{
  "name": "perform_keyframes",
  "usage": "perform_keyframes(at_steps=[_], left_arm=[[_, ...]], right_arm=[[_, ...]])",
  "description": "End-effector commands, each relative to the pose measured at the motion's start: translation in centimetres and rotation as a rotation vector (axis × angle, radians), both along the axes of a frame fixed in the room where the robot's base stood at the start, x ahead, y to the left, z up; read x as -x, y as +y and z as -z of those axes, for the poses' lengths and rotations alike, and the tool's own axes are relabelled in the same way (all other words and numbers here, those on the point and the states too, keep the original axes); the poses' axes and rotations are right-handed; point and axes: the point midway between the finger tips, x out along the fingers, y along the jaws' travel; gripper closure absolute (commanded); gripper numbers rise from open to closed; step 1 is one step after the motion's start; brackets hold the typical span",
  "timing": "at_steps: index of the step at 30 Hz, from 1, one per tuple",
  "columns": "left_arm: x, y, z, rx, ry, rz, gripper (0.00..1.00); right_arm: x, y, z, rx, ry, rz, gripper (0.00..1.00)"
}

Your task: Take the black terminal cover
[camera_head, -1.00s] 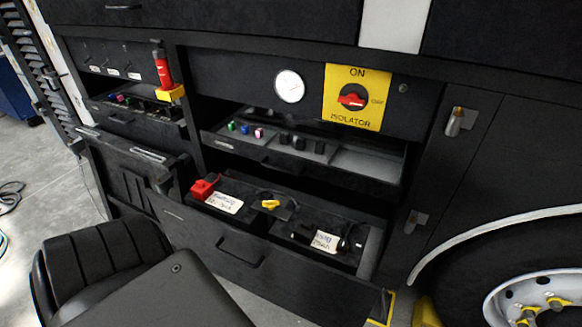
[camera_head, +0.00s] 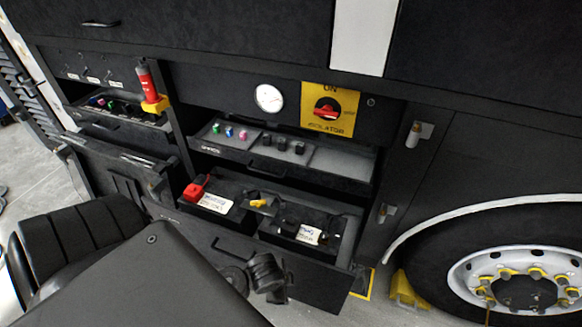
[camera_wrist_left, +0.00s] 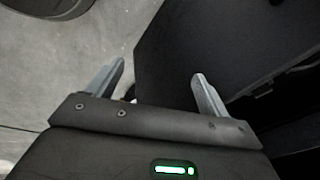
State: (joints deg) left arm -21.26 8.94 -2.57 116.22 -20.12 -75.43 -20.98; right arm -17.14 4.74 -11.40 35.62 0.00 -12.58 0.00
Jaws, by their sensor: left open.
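The open lower drawer (camera_head: 215,243) holds two batteries with white labels. A red terminal cover (camera_head: 195,188) sits at its left end. A small dark shape (camera_head: 338,226) at the drawer's right end may be the black terminal cover, but black on black makes it hard to tell. My left gripper (camera_wrist_left: 160,68) is open and empty in the left wrist view, its two grey fingers spread above the floor beside a dark panel (camera_wrist_left: 215,45). Its fingers cannot be made out in the head view. My right gripper is not in view.
A shallow tray (camera_head: 340,165) with coloured and black caps juts out above the battery drawer. A yellow isolator panel (camera_head: 330,108) and a gauge (camera_head: 268,98) are above it. A wheel (camera_head: 520,280) stands at right.

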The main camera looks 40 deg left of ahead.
Motion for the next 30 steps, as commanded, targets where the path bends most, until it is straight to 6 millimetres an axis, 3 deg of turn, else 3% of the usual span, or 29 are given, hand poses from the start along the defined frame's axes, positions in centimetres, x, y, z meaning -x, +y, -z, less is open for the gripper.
perform_keyframes(at_steps=[1,4,6,24,30], left_arm=[[-0.2,0.2,-2.4,-0.019,-0.015,0.019,0.2],[-0.8,0.9,-6.4,-0.083,-0.041,0.104,0.2],[-1.9,1.7,-8.0,-0.164,-0.052,0.24,0.2],[-12.9,9.2,-7.9,-0.667,0.041,1.508,0.2],[-14.6,11.2,-8.4,-0.744,0.073,1.836,0.2]], right_arm=[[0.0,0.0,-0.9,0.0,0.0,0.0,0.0],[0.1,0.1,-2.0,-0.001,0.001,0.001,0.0],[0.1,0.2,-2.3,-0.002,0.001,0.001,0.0],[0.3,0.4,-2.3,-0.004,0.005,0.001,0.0],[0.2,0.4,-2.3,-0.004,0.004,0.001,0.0]])
